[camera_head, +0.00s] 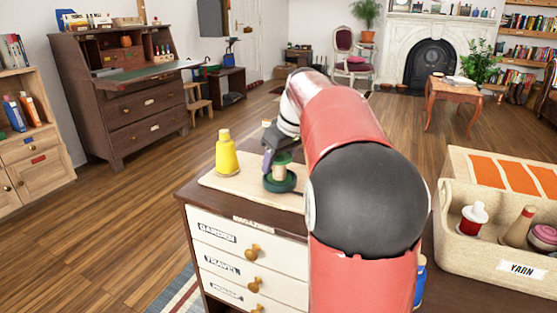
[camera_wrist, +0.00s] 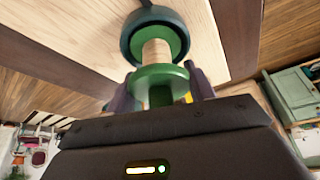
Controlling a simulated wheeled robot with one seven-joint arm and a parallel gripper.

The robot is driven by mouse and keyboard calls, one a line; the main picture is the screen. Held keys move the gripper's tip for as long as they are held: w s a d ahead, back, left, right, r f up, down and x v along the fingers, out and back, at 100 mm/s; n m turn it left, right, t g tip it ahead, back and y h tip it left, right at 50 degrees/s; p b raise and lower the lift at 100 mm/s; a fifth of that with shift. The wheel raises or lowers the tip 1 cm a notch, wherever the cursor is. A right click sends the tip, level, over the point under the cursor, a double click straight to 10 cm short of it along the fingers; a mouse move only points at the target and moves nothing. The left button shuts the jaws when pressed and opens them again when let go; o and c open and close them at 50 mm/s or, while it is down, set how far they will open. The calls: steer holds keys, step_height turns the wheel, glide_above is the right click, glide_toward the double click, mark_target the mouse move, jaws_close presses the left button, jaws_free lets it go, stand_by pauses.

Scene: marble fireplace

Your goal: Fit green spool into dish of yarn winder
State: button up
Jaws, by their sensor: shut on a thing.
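The green spool, with green flanges and a pale core (camera_head: 280,172), stands upright at the dark green dish (camera_head: 279,187) of the yarn winder's wooden board (camera_head: 232,188). My gripper (camera_head: 272,158) is shut on the spool's upper end, partly hidden by my red arm. In the wrist view, the purple fingers of my gripper (camera_wrist: 163,92) flank the spool's stem below the near green flange (camera_wrist: 160,75). The spool's far flange lies within the outline of the dark dish rim (camera_wrist: 150,12). I cannot tell whether it rests fully on the dish floor.
A yellow cone spool (camera_head: 227,155) stands on the board, left of the dish. A cream yarn bin (camera_head: 490,262) with several spools stands at right. A blue bottle (camera_head: 420,278) is partly hidden beside my arm. Labelled drawers (camera_head: 235,240) are below the board.

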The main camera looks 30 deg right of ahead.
steer(key=shift+f, duration=0.2)
steer(key=o, duration=1)
steer(key=p+v, duration=0.2)
steer(key=v, duration=1)
steer(key=s+a+f+m, duration=0.2)
steer(key=s+a+f, duration=0.4)
steer(key=s+a, duration=0.55)
steer(key=s+a+f+m+t+h, duration=0.1)
steer(key=s+a+f, duration=0.4)
steer(key=s+f, duration=0.6)
steer(key=shift+f, duration=0.7)
steer(key=shift+a, duration=0.1)
